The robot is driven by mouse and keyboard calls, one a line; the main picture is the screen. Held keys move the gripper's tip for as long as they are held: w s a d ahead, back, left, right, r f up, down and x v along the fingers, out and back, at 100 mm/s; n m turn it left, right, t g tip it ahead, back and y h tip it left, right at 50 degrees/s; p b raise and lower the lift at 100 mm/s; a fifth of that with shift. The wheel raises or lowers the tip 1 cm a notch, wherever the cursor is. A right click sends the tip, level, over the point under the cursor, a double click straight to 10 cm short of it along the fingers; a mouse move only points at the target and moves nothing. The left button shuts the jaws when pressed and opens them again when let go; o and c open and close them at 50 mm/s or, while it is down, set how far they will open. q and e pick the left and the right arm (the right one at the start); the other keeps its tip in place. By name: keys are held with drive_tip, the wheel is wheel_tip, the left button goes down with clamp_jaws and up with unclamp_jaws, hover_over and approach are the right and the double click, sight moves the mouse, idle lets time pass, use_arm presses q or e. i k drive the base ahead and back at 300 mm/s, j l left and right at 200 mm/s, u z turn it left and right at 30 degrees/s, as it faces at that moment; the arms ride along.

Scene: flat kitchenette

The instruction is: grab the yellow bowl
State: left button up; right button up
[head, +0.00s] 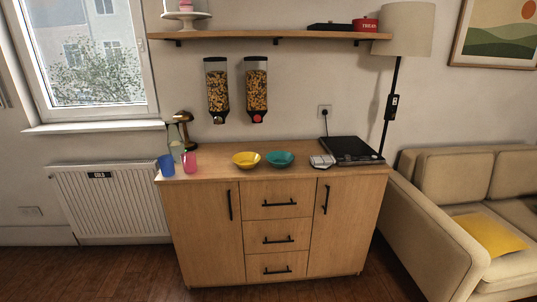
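The yellow bowl (246,160) stands upright on top of the wooden cabinet (215,173), near the middle. It looks empty. A teal bowl (279,159) stands close to its right. Neither of my grippers shows in the head view, so where they are relative to the bowl cannot be seen.
A blue cup (167,166), a pink cup (190,162) and a glass bottle (175,143) stand at the cabinet's left. A black hot plate (350,150) is at the right. Two cereal dispensers (217,90) hang above. A sofa (440,225) stands right; floor in front is clear.

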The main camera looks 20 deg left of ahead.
sight(244, 160)
drive_tip(key=i+u, duration=0.1)
drive_tip(key=i, duration=0.4)
drive_tip(key=i+l+u, duration=0.15)
drive_tip(key=i, duration=0.3)
drive_tip(key=i+l+u, duration=0.1)
drive_tip(key=i, duration=0.35)
